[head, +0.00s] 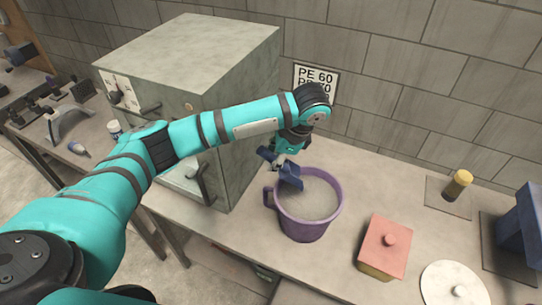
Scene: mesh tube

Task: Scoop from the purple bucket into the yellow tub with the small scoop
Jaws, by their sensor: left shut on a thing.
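The purple bucket (305,230) stands upright on the bench and holds a pale grey material (312,200). Its handle faces left. My left gripper (279,160) is above the bucket's back left rim, shut on a dark blue scoop (291,178). The scoop is tilted, its lower end over the bucket's left inner side; I cannot tell whether it touches the material or holds any. The yellow tub (375,271) is right of the bucket, mostly hidden under a pink-red lid (388,240) with a knob. My right gripper is not in view.
A large grey metal cabinet (240,100) stands close left of the bucket. A white round lid with a knob (452,285) is at the front right. A yellow-capped jar (458,184) and a blue object (520,228) stand further right. The brick wall is behind.

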